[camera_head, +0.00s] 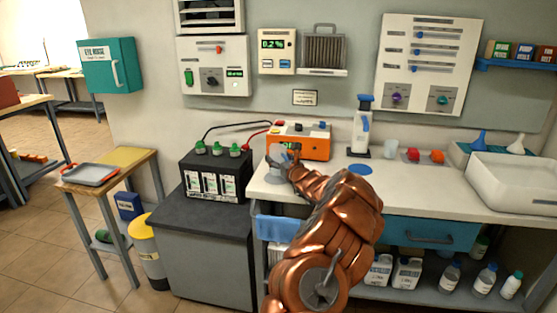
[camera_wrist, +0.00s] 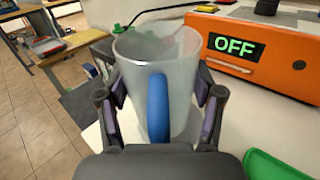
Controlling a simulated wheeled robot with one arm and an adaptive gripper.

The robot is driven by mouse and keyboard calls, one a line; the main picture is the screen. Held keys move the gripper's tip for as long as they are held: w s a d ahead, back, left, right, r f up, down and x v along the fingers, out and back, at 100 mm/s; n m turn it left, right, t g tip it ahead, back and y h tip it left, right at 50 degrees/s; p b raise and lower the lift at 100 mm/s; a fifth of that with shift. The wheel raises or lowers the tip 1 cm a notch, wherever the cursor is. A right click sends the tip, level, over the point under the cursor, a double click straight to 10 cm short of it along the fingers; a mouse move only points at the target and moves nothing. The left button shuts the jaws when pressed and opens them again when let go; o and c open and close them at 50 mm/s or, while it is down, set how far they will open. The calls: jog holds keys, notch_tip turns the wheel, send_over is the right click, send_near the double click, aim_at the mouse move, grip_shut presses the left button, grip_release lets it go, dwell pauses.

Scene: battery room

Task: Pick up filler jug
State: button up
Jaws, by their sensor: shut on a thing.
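The filler jug (camera_wrist: 185,60) is a clear, frosted jug with a blue handle facing the wrist camera. It stands upright in the wrist view, between the two fingers. My gripper (camera_wrist: 160,105) is shut on the jug, one finger on each side. In the head view the jug (camera_head: 277,152) is a small pale shape at the left end of the white counter, and my gripper (camera_head: 287,165) and arm partly cover it. I cannot tell whether the jug's base touches the counter.
An orange charger (camera_head: 314,143) reading OFF stands just behind the jug. A black battery (camera_head: 216,180) with green caps sits on the grey cabinet to the left. The counter's middle is mostly clear.

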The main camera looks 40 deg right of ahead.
aim_at(275, 160)
jog(key=shift+s+a+r, duration=0.1)
jog(key=shift+s+a, duration=0.45)
jog(key=shift+s, duration=0.15)
jog(key=shift+s+a+r+b, duration=0.15)
jog(key=shift+s+a+b, duration=0.2)
jog(key=shift+a, duration=0.05)
jog(key=shift+s+a, duration=0.35)
jog(key=shift+s, duration=0.05)
jog(key=shift+s+a+r, duration=0.1)
jog(key=shift+s+a, duration=0.3)
jog(key=s+a+b, duration=0.3)
jog(key=s+a, duration=0.2)
jog(key=s, duration=0.1)
jog(key=shift+a+r+b, duration=0.3)
jog(key=shift+s+a, duration=0.1)
jog(key=shift+a, duration=0.05)
dwell(0.7)
